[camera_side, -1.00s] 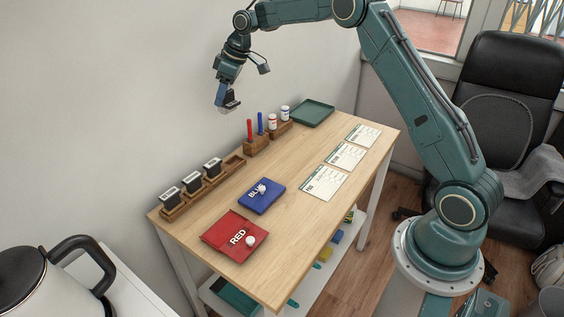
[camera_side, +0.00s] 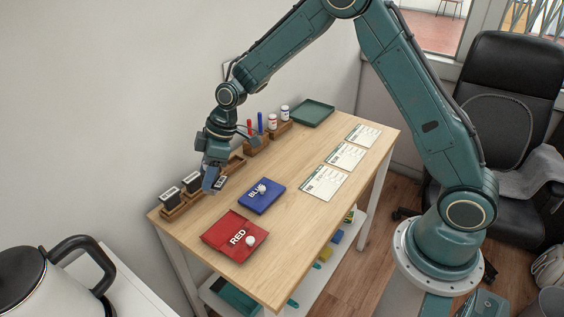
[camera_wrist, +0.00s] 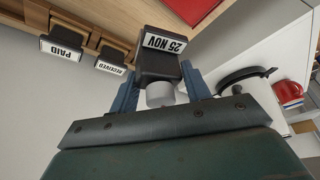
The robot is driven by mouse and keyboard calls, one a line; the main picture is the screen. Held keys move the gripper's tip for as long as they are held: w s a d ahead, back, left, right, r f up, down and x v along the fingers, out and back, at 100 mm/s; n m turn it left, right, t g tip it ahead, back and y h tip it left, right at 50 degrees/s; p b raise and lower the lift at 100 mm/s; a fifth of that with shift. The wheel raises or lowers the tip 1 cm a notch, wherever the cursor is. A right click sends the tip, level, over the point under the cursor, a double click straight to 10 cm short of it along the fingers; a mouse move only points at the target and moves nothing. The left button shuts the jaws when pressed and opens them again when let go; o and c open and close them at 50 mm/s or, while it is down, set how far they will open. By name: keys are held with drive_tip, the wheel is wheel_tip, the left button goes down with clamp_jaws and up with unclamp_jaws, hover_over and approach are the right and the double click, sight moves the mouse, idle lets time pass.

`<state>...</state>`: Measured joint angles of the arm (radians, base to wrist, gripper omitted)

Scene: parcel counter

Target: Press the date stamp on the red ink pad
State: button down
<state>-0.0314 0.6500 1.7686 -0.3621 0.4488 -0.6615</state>
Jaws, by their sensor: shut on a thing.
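The date stamp (camera_wrist: 163,50), dark with a "25 NOV" label, is between the blue fingers of my gripper (camera_wrist: 158,88) in the wrist view. My gripper (camera_side: 211,182) is shut on it. In the side view the stamp (camera_side: 220,183) shows partly, in front of the wooden rack (camera_side: 205,189); its height above the counter is unclear. The red ink pad (camera_side: 222,229), marked "RED" with a white knob, lies flat at the near end of the counter, apart from the gripper. Part of it shows at the top of the wrist view (camera_wrist: 190,8).
The PAID stamp (camera_wrist: 62,47) and RECEIVED stamp (camera_wrist: 110,66) sit in the rack. A blue pad (camera_side: 262,197) lies between the red pad and the paper slips (camera_side: 324,183). Pens, bottles and a green tray (camera_side: 312,114) stand farther back. The counter's front right is clear.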

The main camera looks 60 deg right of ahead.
drive_tip(key=n, duration=0.1)
hover_over(221, 229)
wheel_tip(221, 229, down, 2)
drive_tip(key=shift+f, duration=0.15)
drive_tip(key=shift+f, duration=0.15)
drive_tip(key=shift+f, duration=2.65)
drive_tip(key=shift+f, duration=0.25)
wheel_tip(221, 229, up, 6)
idle(0.6)
